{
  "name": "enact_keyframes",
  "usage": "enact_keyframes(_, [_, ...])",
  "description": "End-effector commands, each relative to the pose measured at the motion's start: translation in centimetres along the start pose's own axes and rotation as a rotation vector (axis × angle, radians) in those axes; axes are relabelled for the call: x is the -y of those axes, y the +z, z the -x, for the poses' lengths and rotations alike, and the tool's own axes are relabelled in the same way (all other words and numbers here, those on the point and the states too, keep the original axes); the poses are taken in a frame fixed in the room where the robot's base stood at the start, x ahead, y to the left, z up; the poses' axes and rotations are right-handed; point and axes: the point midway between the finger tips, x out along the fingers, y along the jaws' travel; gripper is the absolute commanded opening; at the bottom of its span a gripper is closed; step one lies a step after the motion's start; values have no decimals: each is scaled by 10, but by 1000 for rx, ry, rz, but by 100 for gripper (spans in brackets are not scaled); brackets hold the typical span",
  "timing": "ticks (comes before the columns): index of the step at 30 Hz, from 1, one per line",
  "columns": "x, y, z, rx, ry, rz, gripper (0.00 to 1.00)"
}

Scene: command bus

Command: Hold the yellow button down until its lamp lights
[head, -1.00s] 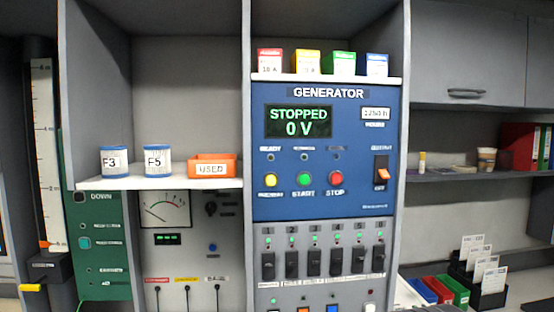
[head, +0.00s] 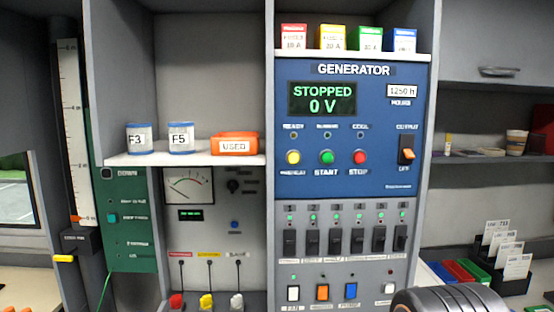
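The yellow button (head: 293,157) is at the left of a row of three on the blue generator panel (head: 380,185), with a label below it that seems to read PREHEAT. A small lamp (head: 293,135) marked READY sits just above it and looks dark. The green START button (head: 327,157) and red STOP button (head: 360,157) are to its right. The display (head: 322,99) reads STOPPED, 0 V. My gripper's fingers are not in view, and nothing is seen touching the yellow button.
A dark ribbed rounded shape, seemingly part of my arm, enters at the lower right. A shelf (head: 185,160) with tins and an orange bin (head: 234,144) juts out left of the panel. Breaker switches (head: 335,241) are below. The space before the buttons looks clear.

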Motion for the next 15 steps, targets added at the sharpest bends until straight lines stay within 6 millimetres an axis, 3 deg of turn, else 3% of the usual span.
enact_keyframes(2, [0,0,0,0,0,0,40])
enact_keyframes(12, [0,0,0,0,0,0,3])
enact_keyframes(15, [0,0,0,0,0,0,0])
